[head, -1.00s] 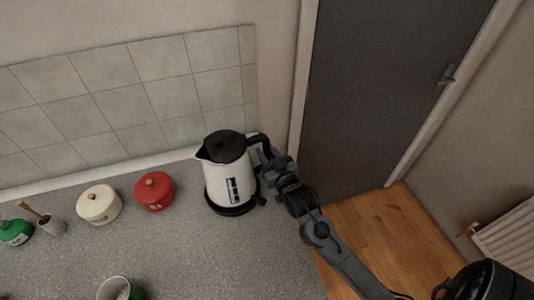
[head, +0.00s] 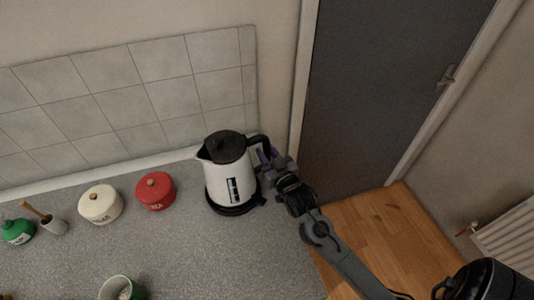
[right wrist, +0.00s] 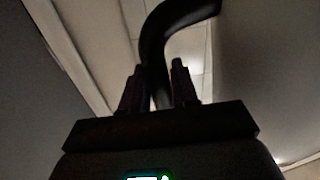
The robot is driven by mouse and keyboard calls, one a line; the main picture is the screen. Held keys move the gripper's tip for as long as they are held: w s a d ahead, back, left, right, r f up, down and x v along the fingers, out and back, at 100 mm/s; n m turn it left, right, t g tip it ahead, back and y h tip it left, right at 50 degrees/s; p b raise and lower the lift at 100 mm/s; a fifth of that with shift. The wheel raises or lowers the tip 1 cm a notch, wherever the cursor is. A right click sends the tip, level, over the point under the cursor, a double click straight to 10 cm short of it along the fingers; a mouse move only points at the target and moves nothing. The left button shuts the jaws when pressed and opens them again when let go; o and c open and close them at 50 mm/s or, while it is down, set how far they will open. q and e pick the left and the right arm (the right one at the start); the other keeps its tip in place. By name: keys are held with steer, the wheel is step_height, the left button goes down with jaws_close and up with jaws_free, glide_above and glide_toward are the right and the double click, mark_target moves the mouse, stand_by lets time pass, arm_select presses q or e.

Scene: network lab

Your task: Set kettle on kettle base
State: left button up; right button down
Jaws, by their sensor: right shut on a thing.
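The kettle (head: 224,178) is white with a black lid, black spout rim and black handle, and stands upright at the right end of the counter. The black kettle base (head: 236,210) shows as a dark disc under it; I cannot tell whether the kettle is fully seated or slightly above it. My right gripper (head: 268,158) is at the kettle's right side, shut on its handle. In the right wrist view, the dark handle (right wrist: 160,45) runs between the two fingers (right wrist: 160,88). My left gripper is not in view.
A red canister (head: 155,191), a cream canister (head: 100,205), a green container (head: 17,232) and a small pot with a brush (head: 53,225) stand left of the kettle. A cup (head: 121,288) is at the front. The tiled wall (head: 130,100) is close behind.

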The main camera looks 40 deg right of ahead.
steer(key=shift+r+p, duration=0.3)
steer(key=shift+p, duration=0.05)
stand_by(0.3)
steer(key=shift+f+b, duration=0.3)
steer(key=shift+f, duration=0.4)
stand_by(0.6)
steer(key=c, duration=1.1)
jaws_free()
steer(key=shift+f, duration=0.35)
steer(key=shift+s+a+r+p, duration=0.2)
steer(key=shift+s+p, duration=0.25)
steer(key=shift+s, duration=0.2)
steer(key=shift+p+v, duration=0.8)
steer(key=shift+v, duration=0.85)
steer(key=p+v, duration=0.2)
steer(key=v, duration=0.4)
steer(key=shift+s, duration=0.15)
